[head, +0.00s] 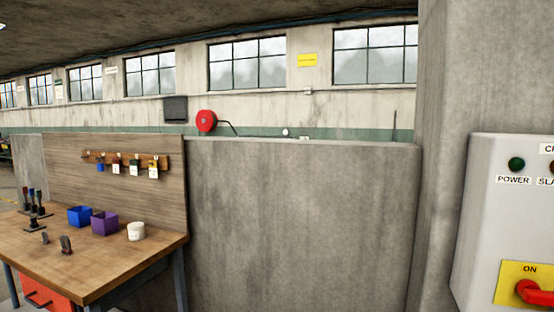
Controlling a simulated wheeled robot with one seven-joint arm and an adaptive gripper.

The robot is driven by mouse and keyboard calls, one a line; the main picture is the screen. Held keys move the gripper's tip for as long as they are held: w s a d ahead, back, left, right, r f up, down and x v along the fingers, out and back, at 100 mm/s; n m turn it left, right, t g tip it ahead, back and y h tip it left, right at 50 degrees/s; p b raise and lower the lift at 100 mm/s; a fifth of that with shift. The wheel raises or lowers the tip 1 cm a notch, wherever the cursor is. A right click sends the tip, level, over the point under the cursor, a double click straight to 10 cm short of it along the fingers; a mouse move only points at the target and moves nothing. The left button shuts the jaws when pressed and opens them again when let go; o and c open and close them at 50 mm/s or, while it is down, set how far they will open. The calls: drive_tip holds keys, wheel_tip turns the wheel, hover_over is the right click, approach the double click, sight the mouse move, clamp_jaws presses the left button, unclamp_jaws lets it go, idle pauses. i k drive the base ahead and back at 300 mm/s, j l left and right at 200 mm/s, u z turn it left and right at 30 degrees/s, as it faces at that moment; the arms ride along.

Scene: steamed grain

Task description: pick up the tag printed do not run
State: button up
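Several small white tags hang with coloured pieces, which look like padlocks, from a wooden rack (95,156) on the board behind the bench. A blue piece (100,166) hangs at the left end. The print on the tags is too small to read, so I cannot tell which says do not run. My gripper is not in view.
The wooden bench (95,262) holds a blue bin (79,216), a purple bin (104,224), a white round container (136,231) and small dark items. A concrete wall (300,220) stands beside it. A grey cabinet (485,220) with a red switch handle (533,292) is at the right.

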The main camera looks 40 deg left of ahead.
sight(116, 167)
drive_tip(key=u, duration=2.15)
drive_tip(key=i+j+u, duration=0.6)
drive_tip(key=i, duration=0.35)
drive_tip(key=i+j+u, duration=0.15)
drive_tip(key=i+u, duration=0.15)
drive_tip(key=i, duration=0.6)
drive_tip(key=i+u, duration=0.3)
drive_tip(key=i, duration=0.65)
drive_tip(key=i+z, duration=0.2)
drive_tip(key=i, duration=0.3)
drive_tip(key=i+j+z, duration=0.2)
drive_tip(key=i, duration=0.3)
drive_tip(key=i+z, duration=0.15)
drive_tip(key=z, duration=0.25)
drive_tip(key=i+z, duration=0.2)
drive_tip(key=z, duration=0.2)
drive_tip(key=i+z, duration=0.15)
drive_tip(key=z, duration=0.3)
drive_tip(key=i+j+z, duration=0.15)
drive_tip(key=z, duration=0.25)
drive_tip(key=i+j+z, duration=0.1)
drive_tip(key=z, duration=0.3)
drive_tip(key=i+j+z, duration=0.2)
drive_tip(key=z, duration=0.2)
drive_tip(key=i+j, duration=0.05)
drive_tip(key=i, duration=0.05)
